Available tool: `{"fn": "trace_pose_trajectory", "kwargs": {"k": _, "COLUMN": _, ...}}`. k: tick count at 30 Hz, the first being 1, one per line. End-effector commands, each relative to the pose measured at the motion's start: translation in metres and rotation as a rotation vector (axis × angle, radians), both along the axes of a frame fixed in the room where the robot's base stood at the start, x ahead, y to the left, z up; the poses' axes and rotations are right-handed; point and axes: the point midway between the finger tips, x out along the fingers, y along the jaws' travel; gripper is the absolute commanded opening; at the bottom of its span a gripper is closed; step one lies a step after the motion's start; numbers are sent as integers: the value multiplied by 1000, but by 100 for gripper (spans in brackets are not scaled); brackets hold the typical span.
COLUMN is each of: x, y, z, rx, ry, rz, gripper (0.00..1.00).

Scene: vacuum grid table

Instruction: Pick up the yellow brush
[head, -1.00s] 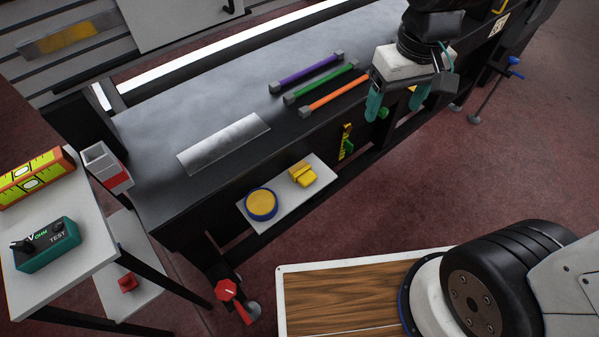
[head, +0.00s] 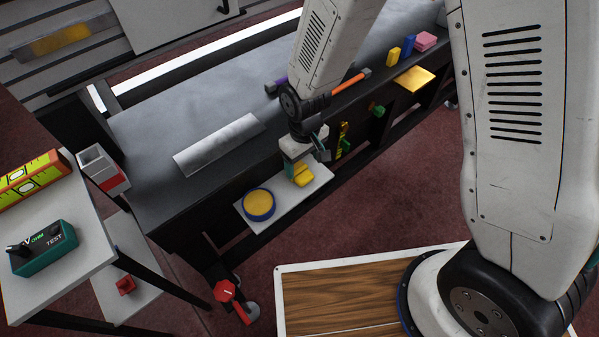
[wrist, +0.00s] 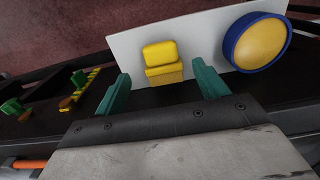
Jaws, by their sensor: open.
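The yellow brush (head: 301,177), a small blocky yellow piece, lies on the white shelf (head: 281,216) at the side of the dark table. In the wrist view the brush (wrist: 163,62) shows in full near the shelf's left part. My gripper (head: 306,163) is over the brush, its teal fingers hiding part of it in the head view. In the wrist view my gripper (wrist: 162,80) is open, with one finger on each side of the brush's line and nothing between them held. Whether the fingertips are level with the brush I cannot tell.
A round blue-rimmed yellow disc (head: 259,204) lies on the shelf beside the brush, near one finger in the wrist view. Green pieces and a yellow-black striped tool (wrist: 80,90) hang along the table side. A silver plate (head: 219,145) lies on the tabletop.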

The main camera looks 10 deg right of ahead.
Motion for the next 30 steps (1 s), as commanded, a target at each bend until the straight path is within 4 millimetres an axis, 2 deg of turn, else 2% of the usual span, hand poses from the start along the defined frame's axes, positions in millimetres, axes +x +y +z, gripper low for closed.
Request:
{"fn": "trace_pose_trajectory", "kwargs": {"k": 6, "x": -3, "y": 1, "z": -33, "rx": -2, "ry": 2, "rz": -1, "gripper": 72}}
{"fn": "trace_pose_trajectory", "kwargs": {"k": 9, "x": -2, "y": 1, "z": -43, "rx": -1, "ry": 2, "rz": -1, "gripper": 72}}
{"fn": "trace_pose_trajectory", "kwargs": {"k": 17, "x": -2, "y": 2, "z": -47, "rx": 1, "ry": -1, "rz": -1, "gripper": 72}}
{"fn": "trace_pose_trajectory", "kwargs": {"k": 18, "x": -2, "y": 2, "z": -46, "rx": 1, "ry": -1, "rz": -1, "gripper": 70}}
{"fn": "trace_pose_trajectory", "kwargs": {"k": 23, "x": -2, "y": 2, "z": -46, "rx": 0, "ry": 0, "rz": -1, "gripper": 25}}
{"fn": "trace_pose_trajectory", "kwargs": {"k": 26, "x": -2, "y": 2, "z": -46, "rx": 0, "ry": 0, "rz": -1, "gripper": 20}}
{"fn": "trace_pose_trajectory", "kwargs": {"k": 30, "x": -2, "y": 2, "z": -46, "rx": 0, "ry": 0, "rz": -1, "gripper": 20}}
